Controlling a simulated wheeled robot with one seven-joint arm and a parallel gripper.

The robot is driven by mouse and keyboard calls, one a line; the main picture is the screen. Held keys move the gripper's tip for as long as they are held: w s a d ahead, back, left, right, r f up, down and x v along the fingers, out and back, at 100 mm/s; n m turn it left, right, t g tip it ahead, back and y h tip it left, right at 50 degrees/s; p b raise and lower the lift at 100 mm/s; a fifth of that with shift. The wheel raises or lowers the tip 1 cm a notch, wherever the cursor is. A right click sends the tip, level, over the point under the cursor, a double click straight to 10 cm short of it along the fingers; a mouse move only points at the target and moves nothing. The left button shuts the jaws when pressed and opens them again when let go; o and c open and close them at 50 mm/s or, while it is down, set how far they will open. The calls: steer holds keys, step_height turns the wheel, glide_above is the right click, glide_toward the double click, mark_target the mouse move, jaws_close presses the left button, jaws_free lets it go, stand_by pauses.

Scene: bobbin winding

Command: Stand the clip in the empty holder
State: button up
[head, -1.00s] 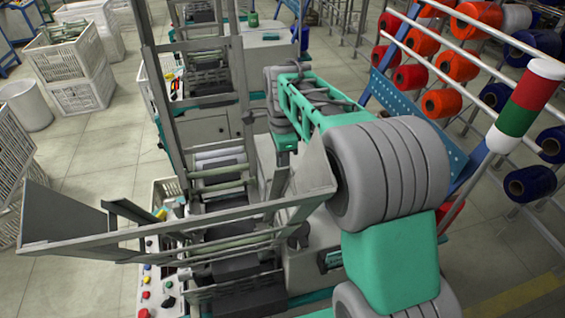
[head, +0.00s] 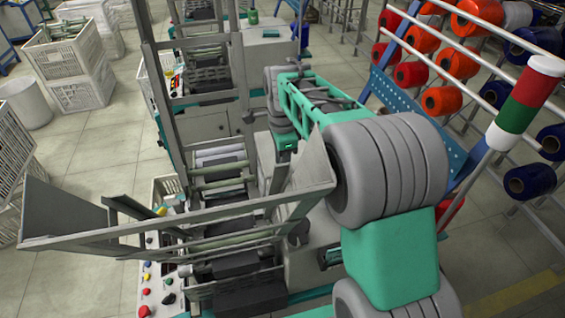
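I cannot make out the clip or the empty holder in the head view. My gripper is not visible; the far end of my grey and green arm drops behind the machine's metal frame and grey hopper plates. Whether it holds anything is hidden.
The winding machine's grey frame (head: 180,237) crosses the foreground, with a button panel (head: 158,290) at lower left. Another machine (head: 270,48) stands behind. White crates (head: 75,72) and a white bin (head: 25,101) stand left. A rack of orange, red and blue bobbins (head: 458,62) stands right. Floor shows between.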

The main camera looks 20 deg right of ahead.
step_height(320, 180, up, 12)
steer(key=b, duration=0.1)
stand_by(0.5)
